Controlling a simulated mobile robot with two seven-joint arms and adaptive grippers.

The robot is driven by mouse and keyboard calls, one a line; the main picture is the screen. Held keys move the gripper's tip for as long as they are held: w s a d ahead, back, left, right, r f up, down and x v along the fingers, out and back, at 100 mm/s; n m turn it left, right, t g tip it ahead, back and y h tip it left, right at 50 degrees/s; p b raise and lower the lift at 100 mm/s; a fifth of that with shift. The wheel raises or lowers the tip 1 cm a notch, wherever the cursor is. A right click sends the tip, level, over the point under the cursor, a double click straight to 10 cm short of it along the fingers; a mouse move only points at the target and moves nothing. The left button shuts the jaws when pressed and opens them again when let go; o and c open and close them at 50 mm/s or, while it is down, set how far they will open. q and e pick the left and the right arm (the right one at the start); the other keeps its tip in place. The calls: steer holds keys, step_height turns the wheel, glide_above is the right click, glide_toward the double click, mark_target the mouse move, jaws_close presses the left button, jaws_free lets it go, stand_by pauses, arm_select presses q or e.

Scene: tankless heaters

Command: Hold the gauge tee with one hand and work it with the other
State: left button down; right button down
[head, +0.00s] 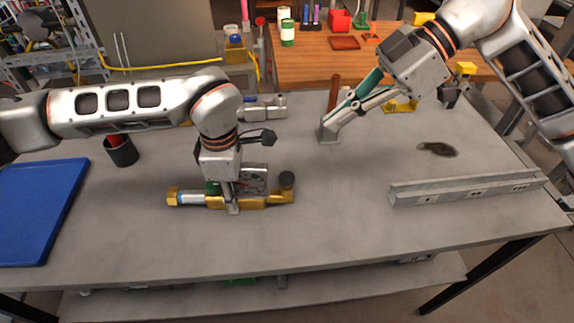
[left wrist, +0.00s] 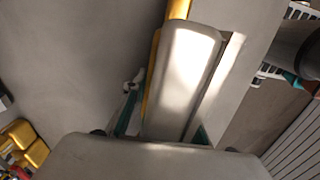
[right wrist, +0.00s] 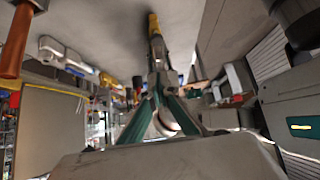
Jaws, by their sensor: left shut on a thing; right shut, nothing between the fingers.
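The gauge tee (head: 252,202) is a brass-coloured fitting lying left to right near the middle of the table in the head view. It has a hex end and a pale sleeve at its left, and a dark round knob at its right. My left gripper (head: 233,206) comes down from above and is shut on its middle, hiding part of it. In the left wrist view a strip of the brass tee (left wrist: 178,10) shows past the large pale finger. My right gripper (head: 337,124) is shut and empty, well apart from the tee, up and to its right. In the right wrist view the tee (right wrist: 154,24) shows beyond the fingertips.
A wooden-handled tool (head: 334,90) stands by my right fingertips. A grey rail (head: 465,188) lies at the right, near a dark patch (head: 437,149). A blue mat (head: 40,210) and a dark cup (head: 121,152) are at the left. The table in front of the tee is clear.

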steer(key=shift+f, duration=0.1)
glide_above(282, 176)
steer(key=d, duration=0.3)
step_height(282, 176, down, 7)
steer(key=shift+w+f, duration=0.1)
steer(key=shift+f, duration=1.9)
